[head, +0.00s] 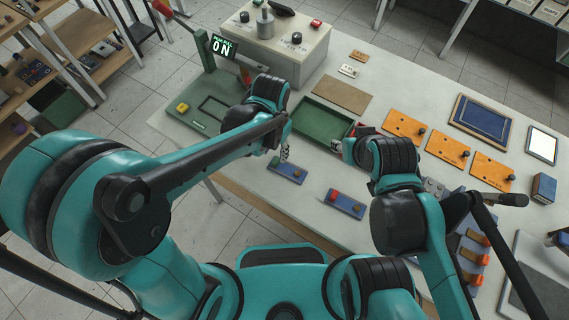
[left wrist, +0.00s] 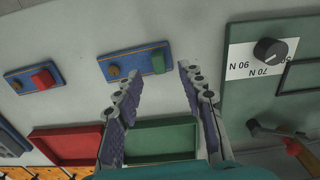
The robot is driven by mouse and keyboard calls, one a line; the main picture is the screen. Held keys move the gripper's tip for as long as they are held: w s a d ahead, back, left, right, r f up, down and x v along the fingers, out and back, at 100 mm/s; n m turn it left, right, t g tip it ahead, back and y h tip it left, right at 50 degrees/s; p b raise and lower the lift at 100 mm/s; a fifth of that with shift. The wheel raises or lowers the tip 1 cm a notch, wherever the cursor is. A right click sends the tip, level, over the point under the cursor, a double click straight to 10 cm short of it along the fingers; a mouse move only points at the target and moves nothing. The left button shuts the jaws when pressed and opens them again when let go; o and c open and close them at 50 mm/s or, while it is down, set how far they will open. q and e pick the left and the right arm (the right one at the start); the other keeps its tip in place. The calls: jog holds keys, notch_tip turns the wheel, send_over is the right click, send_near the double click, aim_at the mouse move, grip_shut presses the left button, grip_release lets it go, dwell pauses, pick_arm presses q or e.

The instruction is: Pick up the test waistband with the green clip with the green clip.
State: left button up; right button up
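The blue strip with the green clip (left wrist: 136,62) lies flat on the table; I take it as the test waistband. The green clip (left wrist: 161,61) is at its right end in the left wrist view, with a brownish knob at the other. In the head view this strip (head: 290,172) lies just below my left gripper (head: 284,153).
A similar blue strip with a red clip (left wrist: 27,80) lies nearby. A green tray (left wrist: 160,141) and a red tray (left wrist: 68,146) lie beyond the strips. A green device with a dial (left wrist: 270,50) stands beside them. Orange plates (head: 448,149) lie on the right.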

aim_at(276, 160)
pick_arm(q)
notch_tip(276, 160, down, 5)
jog(key=shift+d+r+b, duration=0.15)
jog(key=shift+b, duration=0.6)
jog(key=shift+r, duration=0.1)
jog(key=shift+c, duration=0.3)
grip_shut()
